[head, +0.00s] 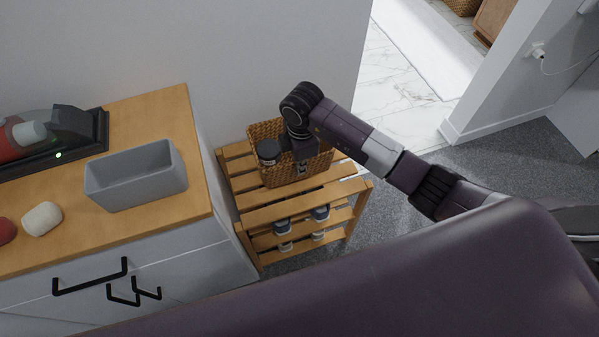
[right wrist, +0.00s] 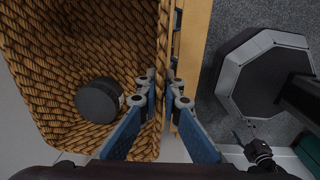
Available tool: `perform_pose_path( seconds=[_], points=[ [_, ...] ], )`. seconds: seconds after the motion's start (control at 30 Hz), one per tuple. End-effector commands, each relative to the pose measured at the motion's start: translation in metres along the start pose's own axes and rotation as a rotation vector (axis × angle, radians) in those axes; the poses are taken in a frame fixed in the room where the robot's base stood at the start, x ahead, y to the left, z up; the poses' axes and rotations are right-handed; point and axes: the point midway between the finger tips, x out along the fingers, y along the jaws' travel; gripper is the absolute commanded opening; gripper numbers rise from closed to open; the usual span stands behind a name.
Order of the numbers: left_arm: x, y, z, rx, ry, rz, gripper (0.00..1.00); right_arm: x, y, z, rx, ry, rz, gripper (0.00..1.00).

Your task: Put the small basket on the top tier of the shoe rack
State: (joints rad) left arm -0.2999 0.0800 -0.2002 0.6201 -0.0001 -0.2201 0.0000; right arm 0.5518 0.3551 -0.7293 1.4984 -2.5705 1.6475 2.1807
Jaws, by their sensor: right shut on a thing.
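The small woven brown basket (head: 270,174) is over the top tier of the wooden shoe rack (head: 262,215). It looks upright and level; I cannot tell whether its base rests on the slats. My right gripper (head: 302,168) reaches down to it and is shut on its wall. In the right wrist view the fingers (right wrist: 166,88) sit on both sides of the basket's wall (right wrist: 45,60), at the rim. A dark round jar (right wrist: 98,100) lies inside the basket. A strip of the rack's wood (right wrist: 195,40) shows beside it. My left gripper is not in view.
Shoes (head: 283,227) stand on a lower tier. A wooden-topped cabinet (head: 150,110) stands left of the rack, with a grey bin (head: 137,180), a white oval object (head: 42,219) and a dark device (head: 65,140). A wall is behind; grey carpet (head: 400,240) lies open at right.

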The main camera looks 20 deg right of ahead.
Motion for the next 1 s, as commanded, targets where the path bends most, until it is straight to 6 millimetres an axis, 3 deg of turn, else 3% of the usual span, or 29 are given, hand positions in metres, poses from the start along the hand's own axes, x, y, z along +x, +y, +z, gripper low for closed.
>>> perform_pose_path(
  seconds=[0.3,0.7,0.73,0.87,1.0],
  points=[
    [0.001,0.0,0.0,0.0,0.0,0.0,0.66,0.039,-0.003,-0.001,-0.001,0.001,0.001,0.0],
    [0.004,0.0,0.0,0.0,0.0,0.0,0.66,0.044,-0.002,0.0,-0.001,0.001,0.003,0.0],
    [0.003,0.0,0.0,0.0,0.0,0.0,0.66,0.044,-0.004,0.0,-0.001,-0.001,-0.001,0.08],
    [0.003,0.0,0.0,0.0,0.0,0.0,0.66,0.044,-0.004,0.0,-0.001,-0.001,-0.001,0.22],
    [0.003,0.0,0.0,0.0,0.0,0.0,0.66,0.044,-0.004,0.0,-0.001,-0.001,-0.001,0.23]
  ],
)
